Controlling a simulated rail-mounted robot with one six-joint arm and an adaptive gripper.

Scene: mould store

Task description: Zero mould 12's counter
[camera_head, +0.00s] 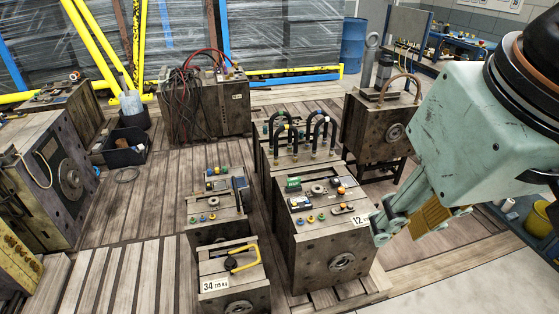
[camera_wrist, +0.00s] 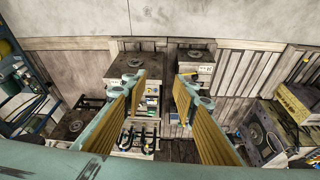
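Mould 12 (camera_head: 330,245) is a worn steel block with a "12" label (camera_head: 361,220) at its top front edge. Its top carries a small green-faced block (camera_head: 293,184), a round ring, several coloured caps and small dark fittings. Which of these is the counter is too small to tell. My gripper (camera_head: 385,228) is at the right of mould 12 in the head view, apart from its top. In the wrist view my gripper (camera_wrist: 159,86) has its two yellow-padded fingers spread wide with nothing between them. Mould 12 (camera_wrist: 122,68) shows beyond the left finger, which hides part of its top.
Mould 34 (camera_head: 237,290), with a yellow handle on top, stands left of mould 12. A mould with black hoses (camera_head: 300,150) stands behind. Another mould (camera_head: 365,125) stands back right. Pale floor (camera_head: 480,285) is clear at the front right.

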